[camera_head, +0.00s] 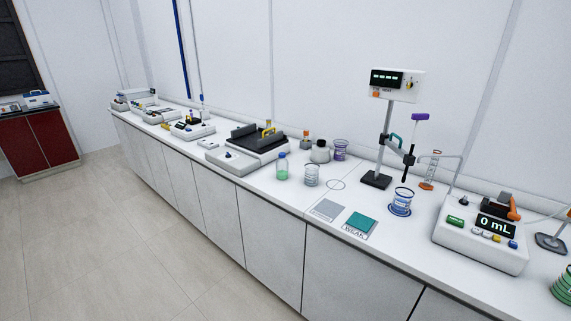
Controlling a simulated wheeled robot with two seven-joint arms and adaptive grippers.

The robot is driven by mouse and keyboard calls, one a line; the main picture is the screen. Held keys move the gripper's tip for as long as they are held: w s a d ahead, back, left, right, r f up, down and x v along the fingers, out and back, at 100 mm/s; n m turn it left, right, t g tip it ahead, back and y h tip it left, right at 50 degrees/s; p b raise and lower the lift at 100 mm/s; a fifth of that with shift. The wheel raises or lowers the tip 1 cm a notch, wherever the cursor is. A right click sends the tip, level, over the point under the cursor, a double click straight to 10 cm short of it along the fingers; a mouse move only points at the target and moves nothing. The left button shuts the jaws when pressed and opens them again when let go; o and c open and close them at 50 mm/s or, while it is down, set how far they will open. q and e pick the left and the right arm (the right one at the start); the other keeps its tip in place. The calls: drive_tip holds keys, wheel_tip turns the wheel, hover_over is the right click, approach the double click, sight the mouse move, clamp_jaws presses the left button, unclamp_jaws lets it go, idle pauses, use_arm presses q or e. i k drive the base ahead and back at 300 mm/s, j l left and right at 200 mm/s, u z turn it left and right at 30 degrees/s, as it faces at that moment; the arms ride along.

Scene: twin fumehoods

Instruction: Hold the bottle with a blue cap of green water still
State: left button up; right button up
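A clear bottle with a blue cap (282,168) stands upright on the white bench, with green liquid in its lower part. It is near the front edge, just right of a shaker-like device with a dark top. Neither of my grippers shows in the head view, and nothing is seen touching the bottle.
A clear beaker (312,175) stands close to the bottle's right. The shaker-like device (259,144) is at its left. Further right are a stand with a display (376,180), a blue-marked beaker (401,202), a teal pad (361,222) and a pump reading 0 mL (480,245). The floor (130,250) in front is clear.

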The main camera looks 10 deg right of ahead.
sight(282, 165)
drive_tip(key=i+j+z, duration=0.2)
drive_tip(key=i, duration=0.3)
drive_tip(key=i+j+z, duration=0.25)
drive_tip(key=i+j, duration=0.15)
drive_tip(key=i, duration=0.1)
